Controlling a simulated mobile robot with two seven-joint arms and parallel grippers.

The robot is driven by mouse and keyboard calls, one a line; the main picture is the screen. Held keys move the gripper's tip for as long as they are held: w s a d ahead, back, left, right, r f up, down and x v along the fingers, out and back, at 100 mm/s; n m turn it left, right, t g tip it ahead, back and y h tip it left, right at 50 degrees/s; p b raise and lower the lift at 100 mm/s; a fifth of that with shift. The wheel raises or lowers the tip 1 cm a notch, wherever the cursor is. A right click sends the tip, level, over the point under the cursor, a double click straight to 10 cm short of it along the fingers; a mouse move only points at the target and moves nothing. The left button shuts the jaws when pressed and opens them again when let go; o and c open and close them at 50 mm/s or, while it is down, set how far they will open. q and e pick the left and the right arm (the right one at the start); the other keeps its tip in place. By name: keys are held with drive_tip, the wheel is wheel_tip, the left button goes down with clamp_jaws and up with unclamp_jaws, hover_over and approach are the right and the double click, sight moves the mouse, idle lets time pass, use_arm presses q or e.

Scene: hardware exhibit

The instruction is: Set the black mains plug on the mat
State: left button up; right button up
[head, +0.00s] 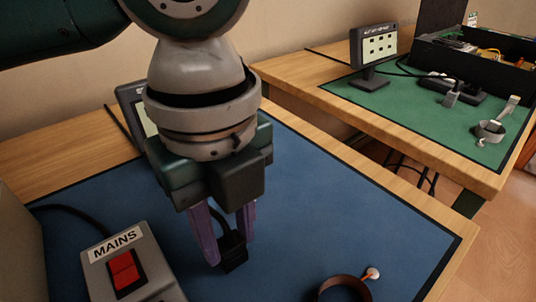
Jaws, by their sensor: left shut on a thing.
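My left gripper (228,240) comes in from the upper left and points down over the blue mat (310,190). Its purple fingers are shut on the black mains plug (233,256), which shows between and just below the fingertips. I cannot tell whether the plug touches the mat or hangs a little above it. The upper part of the plug is partly hidden by the fingers. My right gripper is not in view.
A grey box marked MAINS with a red switch (125,272) stands at the lower left, a black cable behind it. A small display (130,100) is partly hidden behind my arm. Another table with a green mat (400,105) stands at right.

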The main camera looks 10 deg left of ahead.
sight(230, 240)
use_arm(q)
drive_tip(key=shift+f, duration=0.45)
drive_tip(key=shift+f, duration=0.2)
drive_tip(key=o, duration=1)
wheel_tip(230, 240, up, 12)
drive_tip(key=p, duration=0.3)
drive_tip(key=shift+r, duration=0.2)
